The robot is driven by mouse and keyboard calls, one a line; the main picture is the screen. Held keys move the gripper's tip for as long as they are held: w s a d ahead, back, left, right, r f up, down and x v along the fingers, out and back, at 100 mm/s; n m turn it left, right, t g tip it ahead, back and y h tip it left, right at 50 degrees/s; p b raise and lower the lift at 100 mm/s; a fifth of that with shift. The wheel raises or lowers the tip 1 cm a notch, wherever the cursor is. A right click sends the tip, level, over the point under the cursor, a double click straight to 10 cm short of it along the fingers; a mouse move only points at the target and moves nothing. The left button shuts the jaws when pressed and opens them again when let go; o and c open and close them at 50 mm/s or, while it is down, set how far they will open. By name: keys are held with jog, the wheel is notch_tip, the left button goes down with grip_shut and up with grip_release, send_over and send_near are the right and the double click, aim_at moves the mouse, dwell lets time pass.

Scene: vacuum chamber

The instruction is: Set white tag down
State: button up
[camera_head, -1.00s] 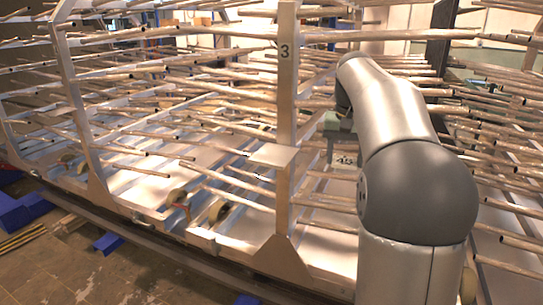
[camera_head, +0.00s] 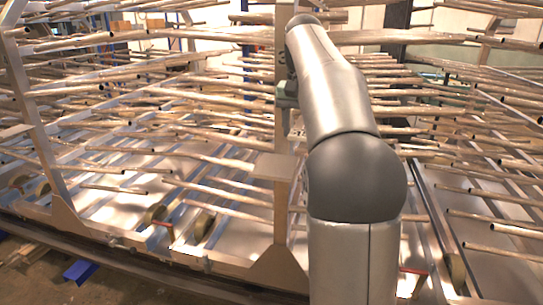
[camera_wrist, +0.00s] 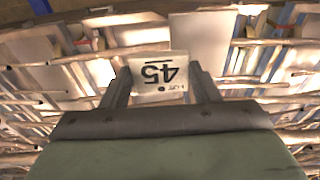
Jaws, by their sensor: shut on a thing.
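The white tag (camera_wrist: 160,72), printed with a black 45 and small lettering that read upside down, sits between the two grey fingers of my gripper (camera_wrist: 162,80) in the wrist view. The fingers are shut on its left and right sides.
Rows of metal tubes (camera_head: 230,120) stick out from the rack on both sides. The upright post (camera_head: 281,215) bears a flat plate (camera_head: 275,166). Rollers (camera_head: 203,226) and pale panels lie low between the rails. A blue block (camera_head: 82,270) is on the floor.

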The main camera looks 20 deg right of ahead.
jog(key=p, duration=0.1)
send_over(275, 168)
jog(key=s, duration=0.2)
jog(key=f, duration=0.5)
jog(key=shift+w+d+f, duration=0.1)
jog(key=shift+w+f, duration=0.15)
jog(key=shift+f, duration=0.1)
jog(key=f, duration=0.1)
jog(key=w+f, duration=0.1)
jog(key=f, duration=0.1)
jog(key=shift+w+a+f+p, duration=0.15)
jog(key=shift+a+f+p, duration=0.15)
jog(key=shift+p, duration=0.1)
jog(key=shift+f, duration=0.55)
jog(key=shift+f, duration=0.2)
jog(key=o, duration=1)
jog(key=shift+c, duration=0.2)
jog(key=shift+r, duration=0.1)
